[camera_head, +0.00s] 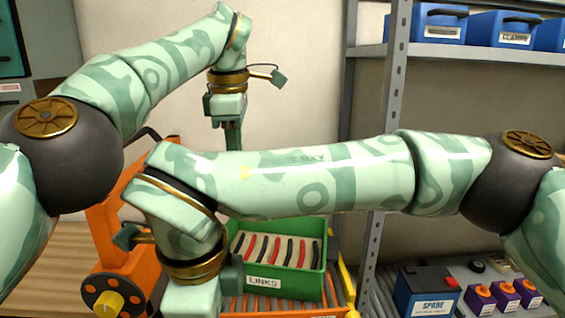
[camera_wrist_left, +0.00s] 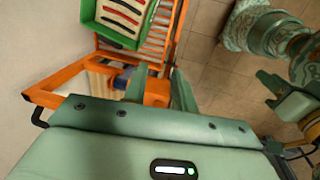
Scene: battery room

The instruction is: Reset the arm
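My left arm arches up from the left in the head view and bends down to my left gripper (camera_head: 232,138), which hangs behind my right arm, its tips hidden. In the left wrist view my left gripper (camera_wrist_left: 160,92) has its two green fingers apart with nothing between them. My right arm reaches across the middle from the right and bends down at the lower left.
The bin stands on an orange roller stand (camera_head: 337,295). An orange frame (camera_head: 113,235) with a wheel stands left of it. A grey shelf rack (camera_head: 388,120) at right carries blue bins (camera_head: 500,28), a blue battery (camera_head: 427,291) and purple boxes (camera_head: 503,295).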

